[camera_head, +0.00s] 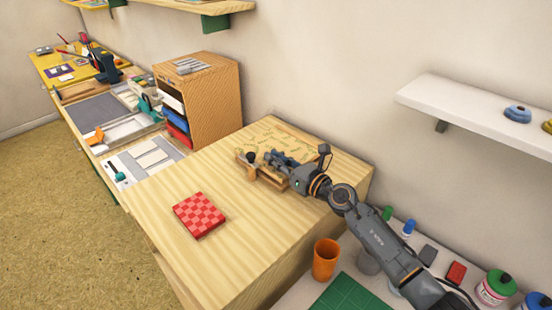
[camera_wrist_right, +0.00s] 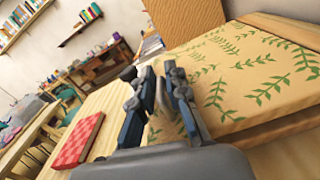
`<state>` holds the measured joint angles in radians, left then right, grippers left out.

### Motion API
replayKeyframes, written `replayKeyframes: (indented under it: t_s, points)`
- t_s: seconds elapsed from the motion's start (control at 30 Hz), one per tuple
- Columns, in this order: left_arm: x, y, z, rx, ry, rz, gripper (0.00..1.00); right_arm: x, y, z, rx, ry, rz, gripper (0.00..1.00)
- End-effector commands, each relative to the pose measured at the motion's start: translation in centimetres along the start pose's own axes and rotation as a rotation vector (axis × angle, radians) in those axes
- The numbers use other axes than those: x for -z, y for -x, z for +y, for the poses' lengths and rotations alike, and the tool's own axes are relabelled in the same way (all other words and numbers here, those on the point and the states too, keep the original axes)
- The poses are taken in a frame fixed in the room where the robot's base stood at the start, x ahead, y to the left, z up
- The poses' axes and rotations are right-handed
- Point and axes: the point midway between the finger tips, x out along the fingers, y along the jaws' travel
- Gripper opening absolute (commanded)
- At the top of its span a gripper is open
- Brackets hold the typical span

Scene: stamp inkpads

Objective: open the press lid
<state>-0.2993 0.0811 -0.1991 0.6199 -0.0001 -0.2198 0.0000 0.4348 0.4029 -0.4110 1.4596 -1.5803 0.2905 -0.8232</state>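My right gripper (camera_head: 272,158) reaches in from the right over the wooden table. Its blue-grey fingers stand apart in the wrist view (camera_wrist_right: 154,78). A pale narrow thing shows between or behind them; I cannot tell whether they touch it. Just left of the fingertips in the head view is a small wooden fixture with a dark round knob (camera_head: 250,157). A tan, leaf-patterned panel (camera_head: 277,135) lies behind the gripper; in the wrist view it is a large, thick-edged board (camera_wrist_right: 245,75). It looks like the press lid and appears flat. My arm hides part of it. My left gripper is out of view.
A red checkered block (camera_head: 199,214) lies on the table front. A wooden drawer cabinet (camera_head: 214,100) stands at the back left. An orange cup (camera_head: 325,259) and green mat (camera_head: 350,295) are on the lower bench.

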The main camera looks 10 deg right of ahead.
Motion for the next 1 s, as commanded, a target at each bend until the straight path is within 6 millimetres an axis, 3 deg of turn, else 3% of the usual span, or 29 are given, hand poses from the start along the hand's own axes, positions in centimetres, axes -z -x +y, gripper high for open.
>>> replayKeyframes:
  t_s: [0.53, 1.0]
  points:
    - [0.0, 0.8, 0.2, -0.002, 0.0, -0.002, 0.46, -0.6, 0.0, 0.1, -0.001, -0.032, 0.001, 0.0]
    - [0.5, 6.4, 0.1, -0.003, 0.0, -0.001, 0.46, -5.7, 0.0, -0.6, -0.001, -0.359, 0.005, 0.0]
